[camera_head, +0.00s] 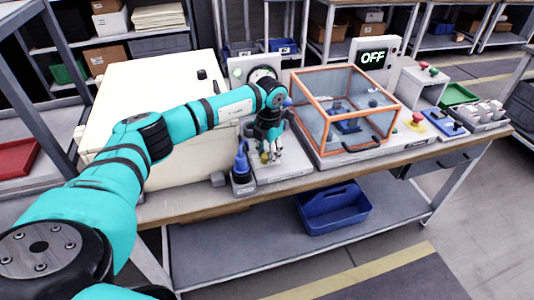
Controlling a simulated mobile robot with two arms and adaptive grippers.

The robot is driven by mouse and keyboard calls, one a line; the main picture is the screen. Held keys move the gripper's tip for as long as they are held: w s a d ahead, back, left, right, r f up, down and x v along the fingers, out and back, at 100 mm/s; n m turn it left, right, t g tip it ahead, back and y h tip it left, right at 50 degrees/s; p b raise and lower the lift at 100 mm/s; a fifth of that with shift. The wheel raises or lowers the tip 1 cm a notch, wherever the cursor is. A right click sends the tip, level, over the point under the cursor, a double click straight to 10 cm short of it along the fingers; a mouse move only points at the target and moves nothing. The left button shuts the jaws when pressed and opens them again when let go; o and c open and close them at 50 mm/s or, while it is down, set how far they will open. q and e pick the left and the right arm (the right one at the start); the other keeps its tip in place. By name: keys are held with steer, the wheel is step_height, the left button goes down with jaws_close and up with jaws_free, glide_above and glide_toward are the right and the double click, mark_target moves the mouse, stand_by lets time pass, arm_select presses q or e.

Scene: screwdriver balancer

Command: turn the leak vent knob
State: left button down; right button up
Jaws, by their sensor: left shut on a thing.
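My left gripper (269,153) points down over a light plate (284,170) on the workbench, its fingers shut on a small fitting that I take for the leak vent knob. The knob is mostly hidden by the fingers, so its turn angle cannot be read. A small yellowish spot shows at the fingertips. My right gripper is out of view.
A blue-handled tool (242,163) stands in a dark holder close left of the gripper. A large cream cabinet (110,104) stands behind my arm. A blue tote (333,208) sits below.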

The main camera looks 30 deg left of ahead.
arm_select(q)
steer(key=shift+r, duration=0.1)
steer(key=c, duration=1)
jaws_free()
steer(key=shift+o, duration=0.2)
step_height(320, 180, up, 12)
steer(key=shift+d, duration=0.3)
